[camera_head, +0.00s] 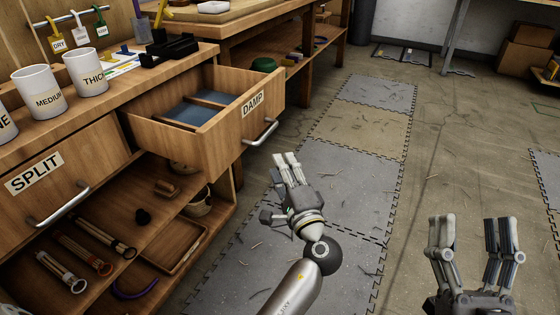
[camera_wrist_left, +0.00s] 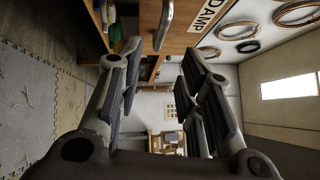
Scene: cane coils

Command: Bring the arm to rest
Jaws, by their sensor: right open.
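My left gripper (camera_head: 286,163) is held over the floor mats, just right of the bench and in front of the open DAMP drawer (camera_head: 208,135). Its fingers stand apart in the left wrist view (camera_wrist_left: 160,90), with nothing between them. The drawer handle (camera_head: 260,132) is clear of the fingers; it also shows in the left wrist view (camera_wrist_left: 164,25), beyond the fingertips. My right gripper (camera_head: 472,235) is at the lower right of the head view, fingers apart and empty, over the concrete floor.
The DAMP drawer juts out from the bench. The SPLIT drawer (camera_head: 50,180) beside it looks shut. White cups, one the MEDIUM cup (camera_head: 38,92), stand on the bench top. Grey floor mats (camera_head: 345,185) and bare concrete lie to the right. Cardboard boxes (camera_head: 527,47) stand far back.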

